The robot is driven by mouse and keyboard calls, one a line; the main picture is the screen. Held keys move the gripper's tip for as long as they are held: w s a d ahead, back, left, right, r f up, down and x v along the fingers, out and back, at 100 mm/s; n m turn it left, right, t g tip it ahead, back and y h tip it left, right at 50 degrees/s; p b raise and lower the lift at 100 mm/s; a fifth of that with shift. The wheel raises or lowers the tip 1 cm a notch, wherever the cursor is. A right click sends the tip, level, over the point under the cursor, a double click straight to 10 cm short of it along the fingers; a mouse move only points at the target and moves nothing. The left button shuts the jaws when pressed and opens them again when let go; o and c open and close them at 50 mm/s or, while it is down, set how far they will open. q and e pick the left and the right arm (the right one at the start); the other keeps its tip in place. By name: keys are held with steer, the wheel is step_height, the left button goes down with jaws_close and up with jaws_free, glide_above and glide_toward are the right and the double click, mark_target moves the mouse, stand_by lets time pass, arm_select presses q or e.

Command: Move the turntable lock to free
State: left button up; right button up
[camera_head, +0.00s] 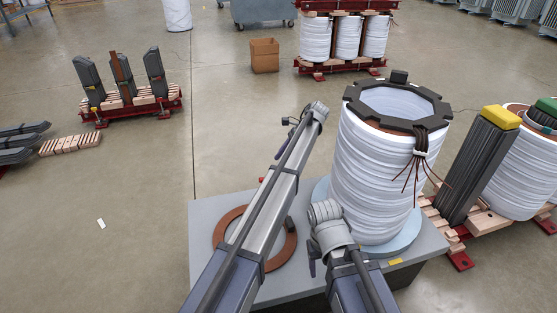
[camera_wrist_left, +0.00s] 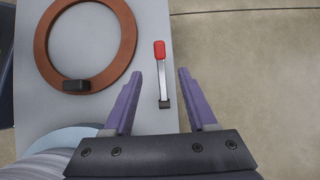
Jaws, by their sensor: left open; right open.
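The turntable lock lever (camera_wrist_left: 162,78) has a red knob and a bare metal shaft with a dark foot, and shows on the grey bench in the left wrist view. My left gripper (camera_wrist_left: 160,72) is open, with its purple fingers on either side of the lever in the picture; neither appears to touch it. The pale blue turntable (camera_head: 405,236) carries a tall white coil (camera_head: 372,175). In the head view my left arm hides most of the lever; only a small red spot shows beside it. My right gripper (camera_head: 312,255) is open near the coil, its fingers partly hidden.
Bundled brown leads hang from the coil's dark top frame. A pallet with a dark core leg (camera_head: 478,170) stands at right. Open floor surrounds the bench's left side.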

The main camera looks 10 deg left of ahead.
arm_select(q)
steer(key=p+v, duration=0.3)
steer(key=v, duration=0.2)
